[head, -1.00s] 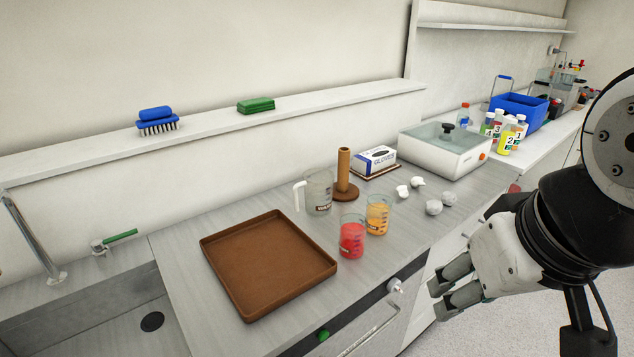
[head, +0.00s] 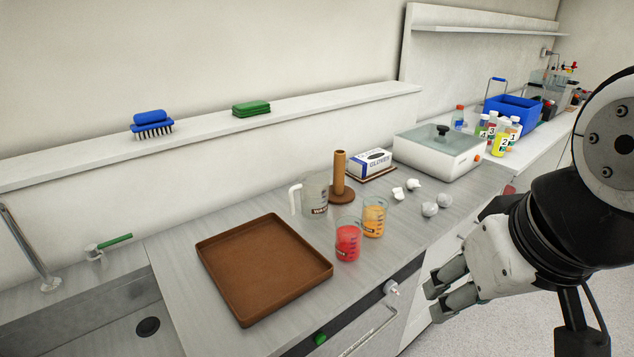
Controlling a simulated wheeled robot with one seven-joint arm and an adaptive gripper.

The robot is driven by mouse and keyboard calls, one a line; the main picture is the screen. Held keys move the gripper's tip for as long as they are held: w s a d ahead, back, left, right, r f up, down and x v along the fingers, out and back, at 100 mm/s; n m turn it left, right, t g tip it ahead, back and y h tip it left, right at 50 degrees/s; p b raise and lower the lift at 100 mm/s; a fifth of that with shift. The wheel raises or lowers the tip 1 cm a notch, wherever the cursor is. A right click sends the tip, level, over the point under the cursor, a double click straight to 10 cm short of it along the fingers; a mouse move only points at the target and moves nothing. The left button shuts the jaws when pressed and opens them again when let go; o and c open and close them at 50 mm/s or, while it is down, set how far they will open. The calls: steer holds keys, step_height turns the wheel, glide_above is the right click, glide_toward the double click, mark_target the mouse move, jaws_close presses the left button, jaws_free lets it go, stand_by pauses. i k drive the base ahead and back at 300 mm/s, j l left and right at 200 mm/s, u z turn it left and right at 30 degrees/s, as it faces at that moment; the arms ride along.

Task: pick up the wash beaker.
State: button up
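The wash beaker (head: 315,190) is a clear jug with a white handle on its left and a dark label reading "WA...". It stands upright on the grey counter, behind a beaker of red liquid (head: 347,243) and a beaker of orange liquid (head: 374,218). The red beaker stands close in front of it. My gripper (head: 436,288) is at the lower right, in front of the counter edge and well apart from the wash beaker. Its two fingers are spaced apart with nothing seen between them.
A brown tray (head: 222,246) lies left of the beakers. A brown upright post on a round base (head: 340,170) stands right beside the wash beaker. Behind are a glove box (head: 372,160) and a white water bath (head: 430,155). Crumpled white balls (head: 430,209) lie to the right. A sink is at left.

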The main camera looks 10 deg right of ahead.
mark_target(350, 229)
steer(key=z, duration=0.65)
steer(key=k+j+z, duration=0.3)
steer(key=j, duration=0.25)
steer(key=k+j+z, duration=0.35)
steer(key=j, duration=0.2)
steer(key=k+j, duration=0.35)
